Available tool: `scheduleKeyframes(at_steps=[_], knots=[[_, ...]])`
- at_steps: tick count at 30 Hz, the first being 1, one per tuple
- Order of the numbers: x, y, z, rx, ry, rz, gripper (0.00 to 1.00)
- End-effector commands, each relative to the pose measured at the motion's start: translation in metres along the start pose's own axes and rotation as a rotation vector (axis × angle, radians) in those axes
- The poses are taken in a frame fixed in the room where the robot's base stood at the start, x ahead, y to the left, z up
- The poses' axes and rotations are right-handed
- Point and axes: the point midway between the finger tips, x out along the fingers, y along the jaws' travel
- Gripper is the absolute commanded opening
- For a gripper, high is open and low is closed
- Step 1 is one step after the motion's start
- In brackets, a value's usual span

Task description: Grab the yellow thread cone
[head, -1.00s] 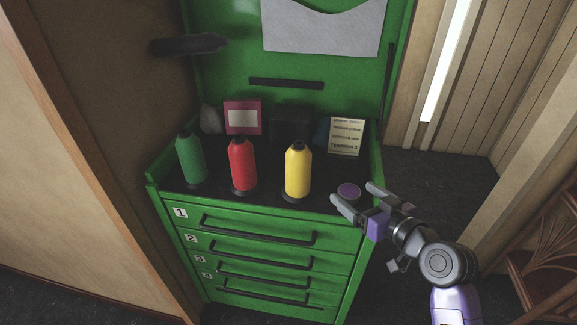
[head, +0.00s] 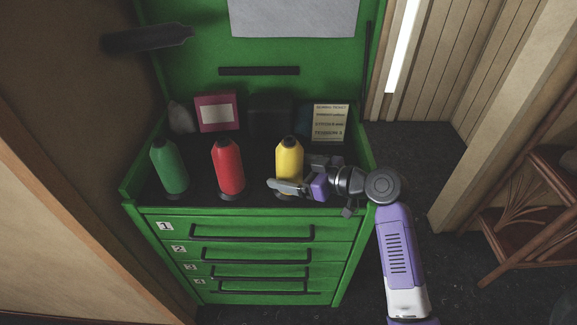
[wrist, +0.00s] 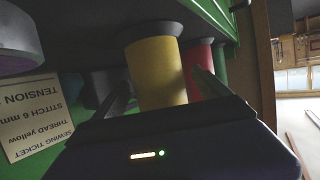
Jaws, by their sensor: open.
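The yellow thread cone (head: 289,156) stands upright on the black top of the green cabinet, rightmost of three cones. My gripper (head: 280,184) is open at its lower right, and a grey finger crosses in front of its lower part in the head view. In the wrist view the yellow cone (wrist: 157,72) appears between the two dark fingers, its narrow tip hidden behind my gripper's body. I cannot tell whether a finger touches it.
A red cone (head: 228,167) stands to the left, and a green cone (head: 169,167) further left. Behind are a pink-framed box (head: 216,112) and a ticket card (head: 330,123). Drawers (head: 250,250) lie below.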

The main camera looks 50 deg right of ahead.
Motion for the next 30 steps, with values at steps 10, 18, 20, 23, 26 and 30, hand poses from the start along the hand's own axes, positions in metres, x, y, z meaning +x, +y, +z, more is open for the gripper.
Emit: scheduleKeyframes(at_steps=[10, 18, 20, 23, 26, 30], knots=[[0.032, 0.001, 0.000, -0.001, -0.001, 0.001, 0.86], [0.032, 0.001, 0.000, -0.001, 0.000, 0.002, 0.66], [0.032, 0.001, 0.000, -0.001, 0.000, 0.002, 0.55], [0.032, 0.001, 0.000, -0.001, 0.000, 0.002, 0.35], [0.032, 0.001, 0.000, -0.001, 0.000, 0.002, 0.15], [0.032, 0.001, -0.001, -0.001, 0.001, 0.002, 0.08]])
